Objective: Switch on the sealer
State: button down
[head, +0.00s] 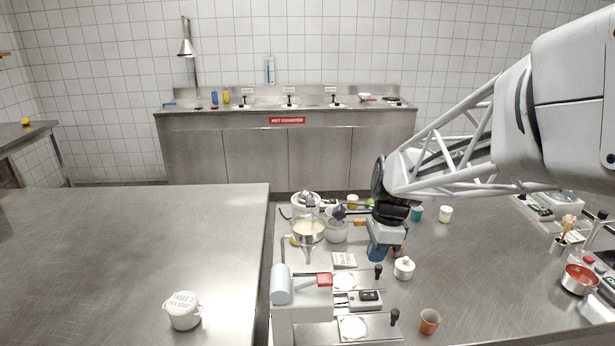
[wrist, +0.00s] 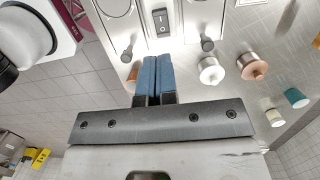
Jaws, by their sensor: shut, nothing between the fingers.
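A pale machine panel that looks like the sealer (head: 341,283) stands at the front of the counter in the head view, with round plates and two black-knobbed levers. Between the plates is a small grey box (head: 366,302) with a dark face. In the wrist view a black rocker switch (wrist: 161,22) is set in the panel (wrist: 143,12); I cannot tell which way it is tipped.
Two black lever knobs flank the switch, one on the right (wrist: 207,44). A white lidded pot (head: 404,268) and a terracotta cup (head: 430,321) stand right of the panel.

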aim_at(363, 293)
jog(key=f, duration=0.3)
jog(key=a+f, duration=0.1)
jog(key=f, duration=0.6)
jog(key=shift+a+f, duration=0.25)
jog(key=shift+f, duration=0.15)
